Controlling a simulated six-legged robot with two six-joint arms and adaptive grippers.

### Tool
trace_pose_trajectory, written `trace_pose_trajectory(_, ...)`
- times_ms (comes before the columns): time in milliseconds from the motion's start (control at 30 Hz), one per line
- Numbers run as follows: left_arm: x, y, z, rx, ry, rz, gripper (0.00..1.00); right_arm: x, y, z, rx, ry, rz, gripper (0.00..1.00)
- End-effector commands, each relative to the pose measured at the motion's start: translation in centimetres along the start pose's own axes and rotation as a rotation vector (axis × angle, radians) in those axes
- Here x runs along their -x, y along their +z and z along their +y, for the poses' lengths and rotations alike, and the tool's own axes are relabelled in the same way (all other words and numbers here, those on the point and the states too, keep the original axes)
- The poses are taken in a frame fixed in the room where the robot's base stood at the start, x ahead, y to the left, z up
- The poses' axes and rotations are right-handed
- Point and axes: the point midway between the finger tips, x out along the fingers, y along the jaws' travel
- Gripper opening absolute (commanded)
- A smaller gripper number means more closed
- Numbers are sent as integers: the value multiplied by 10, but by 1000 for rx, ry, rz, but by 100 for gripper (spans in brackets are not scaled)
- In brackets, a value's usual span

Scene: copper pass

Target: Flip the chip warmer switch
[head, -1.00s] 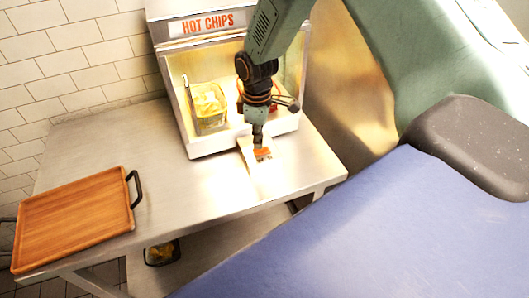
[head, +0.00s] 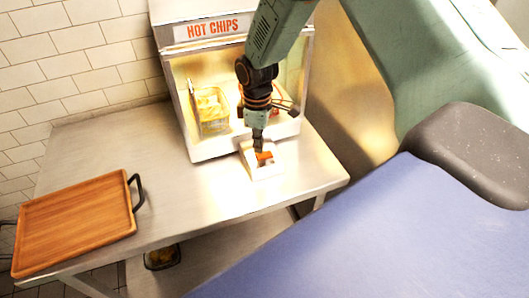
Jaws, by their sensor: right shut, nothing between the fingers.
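The chip warmer (head: 178,110) is a metal cabinet with a "HOT CHIPS" sign, standing at the back of the steel table. In front of it is a small pale switch box (head: 268,172) with an orange-red rocker switch (head: 265,156). My right gripper (head: 259,148) is shut and empty, pointing down at the switch, with its tip at or just above the rocker. The gripper hides part of the switch, and I cannot tell whether they touch. My left gripper is not in view.
A wire basket of chips (head: 211,108) stands inside the warmer. A wooden tray with black handles (head: 75,225) lies at the left of the steel table (head: 200,210). Another container (head: 162,257) sits on the shelf below. The table between tray and switch box is clear.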

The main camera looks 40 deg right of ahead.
Motion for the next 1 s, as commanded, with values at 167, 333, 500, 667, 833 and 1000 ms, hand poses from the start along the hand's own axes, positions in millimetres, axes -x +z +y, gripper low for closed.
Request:
trace_pose_trajectory(167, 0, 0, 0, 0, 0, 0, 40, 0, 0, 0, 0, 0, 0, 0)
trace_pose_trajectory(333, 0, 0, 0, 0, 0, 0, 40, 0, 0, 0, 0, 0, 0, 0)
trace_pose_trajectory(500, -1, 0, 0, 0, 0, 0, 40, -2, 0, 0, 0, 0, 0, 0)
trace_pose_trajectory(667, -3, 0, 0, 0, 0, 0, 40, -4, 0, 0, 0, 0, 0, 0)
trace_pose_trajectory(833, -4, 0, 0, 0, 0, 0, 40, -6, 0, 0, 0, 0, 0, 0)
trace_pose_trajectory(1000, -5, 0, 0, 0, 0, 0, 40, -8, 0, 0, 0, 0, 0, 0)
